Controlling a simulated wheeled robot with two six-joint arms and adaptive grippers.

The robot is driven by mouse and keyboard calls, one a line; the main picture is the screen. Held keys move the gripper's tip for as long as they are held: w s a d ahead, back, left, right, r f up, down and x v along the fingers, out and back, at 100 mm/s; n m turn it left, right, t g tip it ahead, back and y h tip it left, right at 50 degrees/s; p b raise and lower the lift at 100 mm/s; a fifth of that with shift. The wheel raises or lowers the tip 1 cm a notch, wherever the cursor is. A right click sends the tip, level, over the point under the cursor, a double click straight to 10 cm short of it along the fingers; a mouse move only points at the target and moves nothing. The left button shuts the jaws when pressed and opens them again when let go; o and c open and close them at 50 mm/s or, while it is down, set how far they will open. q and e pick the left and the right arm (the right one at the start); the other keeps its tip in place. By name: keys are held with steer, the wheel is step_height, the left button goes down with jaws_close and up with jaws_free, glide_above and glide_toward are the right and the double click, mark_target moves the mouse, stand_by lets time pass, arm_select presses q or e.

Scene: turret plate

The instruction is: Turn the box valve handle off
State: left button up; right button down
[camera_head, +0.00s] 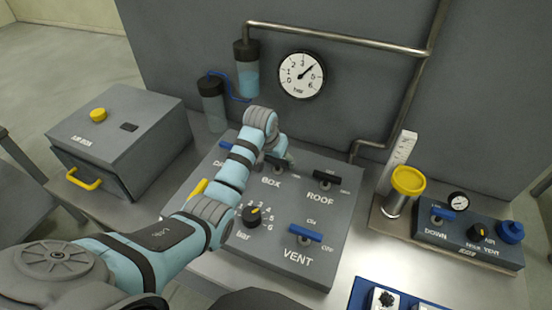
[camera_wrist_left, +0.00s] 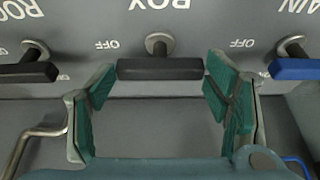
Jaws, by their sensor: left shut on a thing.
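The box valve handle (camera_wrist_left: 160,69) is a black bar on a round metal stem below the BOX label in the left wrist view. It lies crosswise there, with an OFF mark at its upper left. In the head view the handle (camera_head: 274,163) is partly hidden by my arm. My left gripper (camera_head: 286,160) is at the handle on the sloped grey panel (camera_head: 345,225). In the left wrist view its green-padded fingers (camera_wrist_left: 160,76) are at the two ends of the bar, shut on it. My right gripper is not in view.
The black ROOF handle (camera_head: 327,177) is close to the right of my gripper; the blue drain handle (camera_wrist_left: 302,69) is on the other side. A blue VENT handle (camera_head: 305,233) and a bar knob (camera_head: 252,216) sit lower. A gauge (camera_head: 301,75) and pipes are behind.

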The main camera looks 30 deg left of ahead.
arm_select(q)
steer(key=o, duration=1)
steer(key=shift+o, duration=0.7)
steer(key=shift+w+f, duration=0.1)
steer(key=shift+w, duration=0.05)
steer(key=v, duration=1.2)
